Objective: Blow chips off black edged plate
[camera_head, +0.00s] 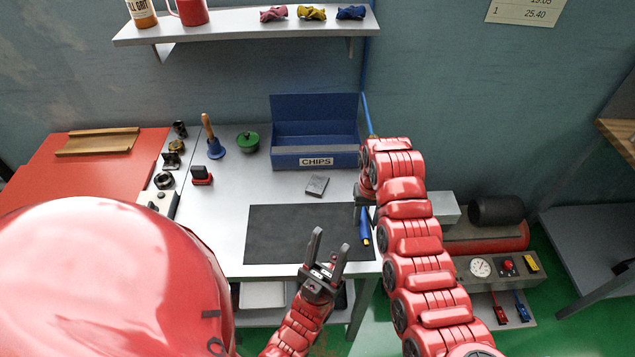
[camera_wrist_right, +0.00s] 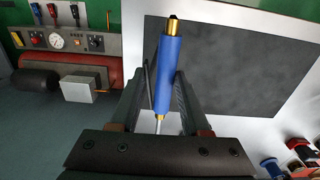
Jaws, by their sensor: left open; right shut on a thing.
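A small grey plate (camera_head: 316,185) with dark edges lies on the light bench top, just in front of the blue CHIPS box (camera_head: 316,160). I cannot make out any chips on it. My right gripper (camera_head: 366,208) is shut on a blue air nozzle with brass ends, seen in the head view (camera_head: 365,229) and in the right wrist view (camera_wrist_right: 169,75). It holds the nozzle at the right edge of the black mat (camera_head: 285,235). My left gripper (camera_head: 328,247) is open and empty, at the front edge of the mat.
A blue bell with a wooden handle (camera_head: 212,137), a green round thing (camera_head: 248,142) and a black-and-red block (camera_head: 201,175) stand left of the box. A shelf (camera_head: 240,27) hangs above. A red compressor (camera_head: 490,237) stands low at right. The mat is bare.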

